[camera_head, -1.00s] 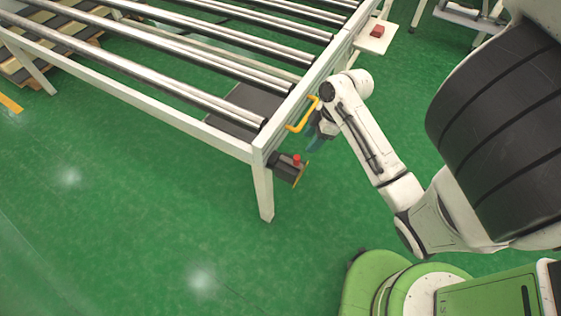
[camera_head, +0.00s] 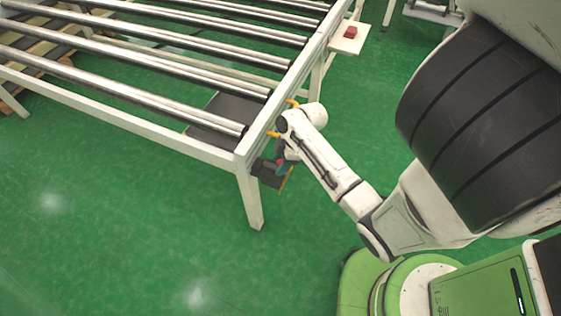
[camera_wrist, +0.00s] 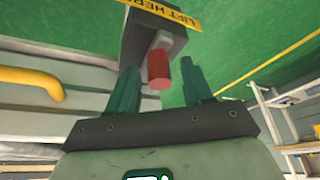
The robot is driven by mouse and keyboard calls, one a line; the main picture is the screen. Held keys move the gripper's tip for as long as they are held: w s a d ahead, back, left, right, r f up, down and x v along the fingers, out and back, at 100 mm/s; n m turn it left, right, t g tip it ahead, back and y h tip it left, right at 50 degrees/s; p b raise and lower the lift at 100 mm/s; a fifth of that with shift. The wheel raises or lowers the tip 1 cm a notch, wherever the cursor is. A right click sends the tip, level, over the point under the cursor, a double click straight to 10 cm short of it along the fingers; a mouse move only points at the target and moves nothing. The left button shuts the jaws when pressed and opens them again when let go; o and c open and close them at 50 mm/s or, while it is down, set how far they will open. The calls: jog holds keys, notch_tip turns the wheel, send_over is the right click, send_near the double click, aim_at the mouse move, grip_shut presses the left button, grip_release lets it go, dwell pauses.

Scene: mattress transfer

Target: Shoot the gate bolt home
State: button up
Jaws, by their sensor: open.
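The bolt housing is a dark box (camera_head: 268,176) on the near corner of the roller table. In the wrist view the dark box (camera_wrist: 150,38) is at the top, with a red knob (camera_wrist: 158,72) sticking out of it towards me. My gripper (camera_wrist: 160,68) has two teal fingers spread apart, one on each side of the red knob. I cannot tell whether either finger touches it. In the head view my gripper (camera_head: 283,163) is at the box, and my wrist hides most of the knob.
The white-framed roller table (camera_head: 190,150) stands to the left of my arm. A yellow handle (camera_head: 272,134) on its end rail is partly hidden by my wrist; it shows at left in the wrist view (camera_wrist: 35,84). A small shelf (camera_head: 349,42) holds a red block (camera_head: 351,32). Green floor is open in front.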

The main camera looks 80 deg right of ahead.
grip_shut()
dwell(0.3)
dwell(0.3)
